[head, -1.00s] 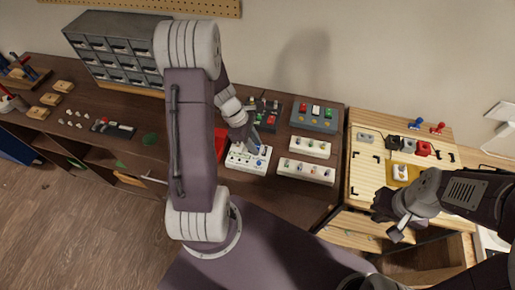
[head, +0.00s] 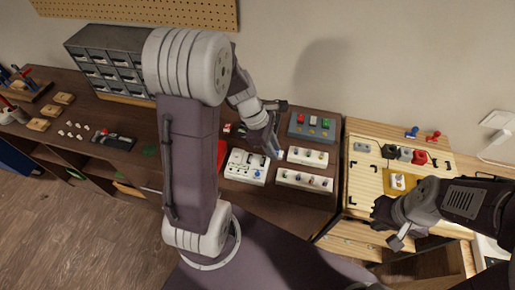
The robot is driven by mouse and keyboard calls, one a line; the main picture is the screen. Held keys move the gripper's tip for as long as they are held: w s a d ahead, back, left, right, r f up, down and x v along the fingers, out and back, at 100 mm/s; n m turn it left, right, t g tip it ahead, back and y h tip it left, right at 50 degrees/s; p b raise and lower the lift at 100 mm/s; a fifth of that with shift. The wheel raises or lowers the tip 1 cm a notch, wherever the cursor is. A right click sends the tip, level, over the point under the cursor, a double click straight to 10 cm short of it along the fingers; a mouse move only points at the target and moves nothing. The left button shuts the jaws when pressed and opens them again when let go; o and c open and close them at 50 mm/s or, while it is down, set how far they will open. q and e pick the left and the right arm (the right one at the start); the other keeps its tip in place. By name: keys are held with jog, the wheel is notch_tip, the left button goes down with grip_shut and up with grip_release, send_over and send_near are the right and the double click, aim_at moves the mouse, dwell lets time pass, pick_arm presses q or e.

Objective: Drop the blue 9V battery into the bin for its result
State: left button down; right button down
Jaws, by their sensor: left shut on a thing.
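My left gripper (head: 274,150) is shut on a small blue thing (head: 279,154), likely the blue 9V battery, mostly hidden by the fingers. It is above the dark bench, between the white tester box (head: 243,168) and the white strips with small parts. The tester has a blue round spot on its top. A red bin-like thing (head: 221,153) shows partly behind my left arm; I cannot tell which bin matches the result. My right gripper (head: 390,226) is at the front edge of the light wooden board, its fingers apart and seemingly empty.
A drawer cabinet (head: 110,62) stands at the back left. The wooden board (head: 362,184) holds several small parts.

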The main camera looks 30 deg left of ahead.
pick_arm(q)
jog(key=d+r+p, duration=0.4)
jog(key=r+p, duration=0.1)
jog(key=r, duration=0.1)
jog(key=shift+d+r, duration=0.35)
jog(key=shift+r, duration=0.05)
dwell(0.3)
